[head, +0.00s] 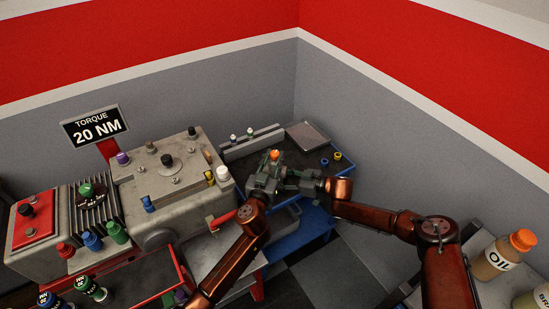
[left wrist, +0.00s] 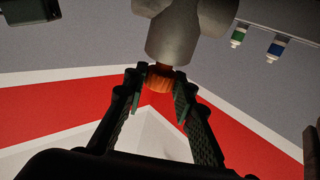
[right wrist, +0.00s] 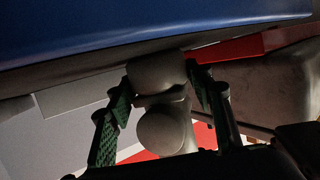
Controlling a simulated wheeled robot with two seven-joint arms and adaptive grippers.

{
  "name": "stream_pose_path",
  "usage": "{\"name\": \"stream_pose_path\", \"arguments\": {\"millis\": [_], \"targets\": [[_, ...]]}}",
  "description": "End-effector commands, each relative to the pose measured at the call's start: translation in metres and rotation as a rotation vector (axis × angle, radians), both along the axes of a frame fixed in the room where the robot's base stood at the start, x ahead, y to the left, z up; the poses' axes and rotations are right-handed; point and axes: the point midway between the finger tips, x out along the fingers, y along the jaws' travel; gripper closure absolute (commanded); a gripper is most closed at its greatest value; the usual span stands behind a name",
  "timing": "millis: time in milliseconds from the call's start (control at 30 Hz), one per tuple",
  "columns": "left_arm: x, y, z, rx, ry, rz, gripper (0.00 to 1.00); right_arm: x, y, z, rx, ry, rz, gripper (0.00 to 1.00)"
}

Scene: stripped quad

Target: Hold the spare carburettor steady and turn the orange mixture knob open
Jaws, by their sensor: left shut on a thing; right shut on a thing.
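The orange mixture knob (left wrist: 160,78) sits at the end of a short stem on the grey spare carburettor (left wrist: 178,35). My left gripper (left wrist: 158,88) has its fingertips on either side of the knob, shut on it. In the head view the knob (head: 274,154) shows as a small orange spot above my left gripper (head: 267,176). My right gripper (right wrist: 160,92) is shut on the rounded grey body of the carburettor (right wrist: 162,131), with one finger on each side. In the head view my right gripper (head: 296,181) comes from the right, and the grippers hide most of the carburettor.
A blue-edged bench (head: 342,172) with a dark top stands in the corner behind the grippers, with a grey tray (head: 307,136) on it. The large grey engine block (head: 175,190) is close on the left. An oil bottle (head: 497,260) stands at the lower right.

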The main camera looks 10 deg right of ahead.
Motion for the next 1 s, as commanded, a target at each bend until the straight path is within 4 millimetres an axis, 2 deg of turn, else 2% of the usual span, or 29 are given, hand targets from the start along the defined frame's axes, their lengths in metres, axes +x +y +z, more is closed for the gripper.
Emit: {"name": "stream_pose_path", "arguments": {"millis": [267, 300, 533, 833, 1000], "targets": [[0.000, 0.000, -0.003, 0.002, 0.004, -0.003, 1.00, 0.000, 0.001, 0.000, 0.003, 0.002, 0.001, 0.66], [0.000, 0.000, -0.003, 0.002, 0.004, -0.002, 0.73, 0.000, 0.001, 0.000, 0.003, 0.002, 0.001, 0.66], [0.000, 0.000, -0.002, 0.001, 0.002, -0.002, 0.58, 0.000, 0.001, 0.000, 0.002, 0.002, 0.001, 0.66], [0.000, 0.000, 0.001, 0.000, 0.000, -0.001, 0.57, -0.001, 0.001, 0.000, 0.002, 0.002, 0.001, 0.66], [0.000, 0.000, 0.021, -0.003, -0.003, -0.002, 0.57, -0.001, 0.001, 0.000, 0.001, 0.002, 0.001, 0.66]]}}
